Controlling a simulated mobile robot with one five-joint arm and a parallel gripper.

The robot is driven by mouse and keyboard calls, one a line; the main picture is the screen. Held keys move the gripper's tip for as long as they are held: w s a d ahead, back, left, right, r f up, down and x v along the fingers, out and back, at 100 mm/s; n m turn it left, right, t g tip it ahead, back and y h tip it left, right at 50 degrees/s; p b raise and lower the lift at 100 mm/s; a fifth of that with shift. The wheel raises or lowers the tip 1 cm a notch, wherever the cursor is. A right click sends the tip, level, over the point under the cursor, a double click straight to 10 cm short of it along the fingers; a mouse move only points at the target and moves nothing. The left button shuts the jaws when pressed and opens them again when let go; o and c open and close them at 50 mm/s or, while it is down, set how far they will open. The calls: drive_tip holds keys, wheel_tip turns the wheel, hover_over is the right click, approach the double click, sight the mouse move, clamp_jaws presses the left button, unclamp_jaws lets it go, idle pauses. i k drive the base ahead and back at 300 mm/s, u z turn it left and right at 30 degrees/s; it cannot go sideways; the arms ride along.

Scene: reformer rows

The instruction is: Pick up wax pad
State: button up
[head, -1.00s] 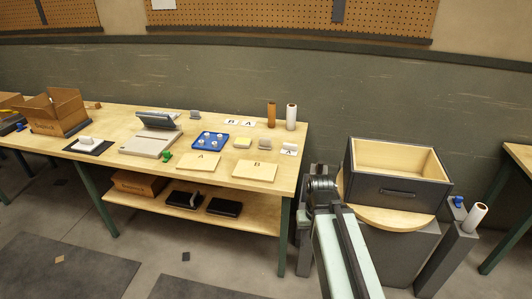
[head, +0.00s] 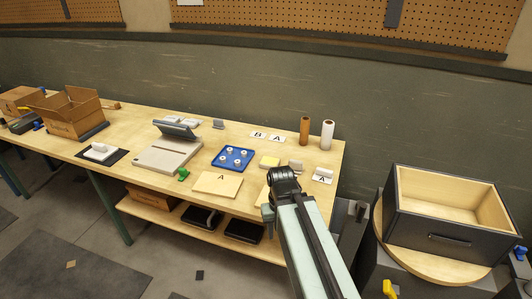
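A small pale yellow square pad (head: 269,161), which looks like the wax pad, lies on the wooden workbench (head: 135,122), right of a blue tray (head: 233,158) with several white round pieces. My arm reaches in from the bottom right, and its dark end joint stands over the bench's front right part, just in front of the pad. My gripper (head: 268,213) shows only as a small dark shape below that joint near the front edge; its fingers are not clear. I cannot see anything held. The pad appears apart from my arm.
A grey block (head: 295,166) and a label card (head: 322,176) lie right of the pad. Brown (head: 305,130) and white (head: 327,135) rolls stand behind. An open drawer box (head: 445,235) is at right.

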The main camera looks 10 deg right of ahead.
sight(297, 165)
drive_tip(key=u, duration=0.45)
drive_tip(key=i, duration=1.5)
drive_tip(key=u, duration=0.2)
drive_tip(key=k, duration=0.5)
drive_tip(key=z, duration=0.15)
drive_tip(key=k, duration=0.15)
drive_tip(key=u, duration=0.35)
drive_tip(key=i, duration=0.65)
drive_tip(key=z, duration=0.05)
